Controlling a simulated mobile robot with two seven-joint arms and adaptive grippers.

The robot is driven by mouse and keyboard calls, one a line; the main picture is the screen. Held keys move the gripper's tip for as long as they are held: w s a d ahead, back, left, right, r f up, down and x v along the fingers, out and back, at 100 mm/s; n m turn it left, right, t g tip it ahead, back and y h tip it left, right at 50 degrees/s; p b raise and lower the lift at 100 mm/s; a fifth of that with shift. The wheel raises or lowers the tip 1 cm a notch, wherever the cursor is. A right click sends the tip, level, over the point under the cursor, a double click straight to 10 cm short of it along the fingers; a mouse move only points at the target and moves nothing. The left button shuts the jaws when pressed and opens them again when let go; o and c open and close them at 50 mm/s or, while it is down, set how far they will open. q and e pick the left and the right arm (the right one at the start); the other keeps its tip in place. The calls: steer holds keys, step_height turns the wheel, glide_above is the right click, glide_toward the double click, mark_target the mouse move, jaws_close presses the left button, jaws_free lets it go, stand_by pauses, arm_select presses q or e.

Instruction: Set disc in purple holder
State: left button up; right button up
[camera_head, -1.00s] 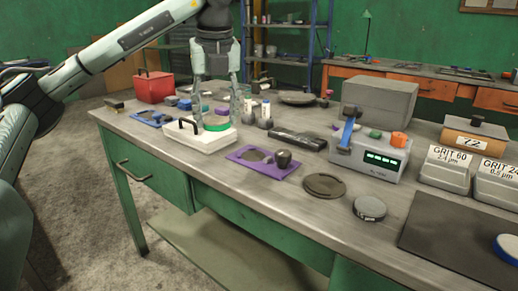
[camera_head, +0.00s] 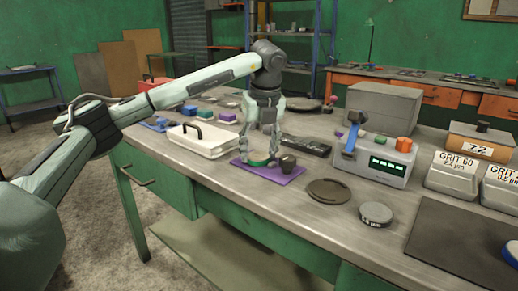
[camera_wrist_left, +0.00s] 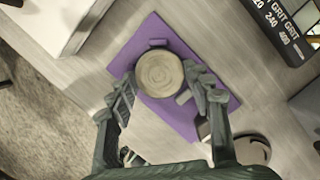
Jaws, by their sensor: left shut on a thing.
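My left gripper (camera_head: 261,153) is shut on a disc with a green edge (camera_head: 260,161), at the purple holder. The disc also shows in the left wrist view (camera_wrist_left: 160,74), with a round tan face between the fingers. The purple holder (camera_head: 288,179) is a flat plate on the bench, and it lies under the disc in the left wrist view (camera_wrist_left: 142,40). Its round recess is hidden by the disc and fingers. I cannot tell whether the disc touches the holder. A dark knob (camera_head: 288,163) stands at the holder's right side. My right gripper is out of view.
A white case with a black handle (camera_head: 205,142) stands left of the holder. A dark flat box (camera_head: 305,146) lies behind it.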

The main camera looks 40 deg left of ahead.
arm_select(q)
steer(key=o, duration=1.6)
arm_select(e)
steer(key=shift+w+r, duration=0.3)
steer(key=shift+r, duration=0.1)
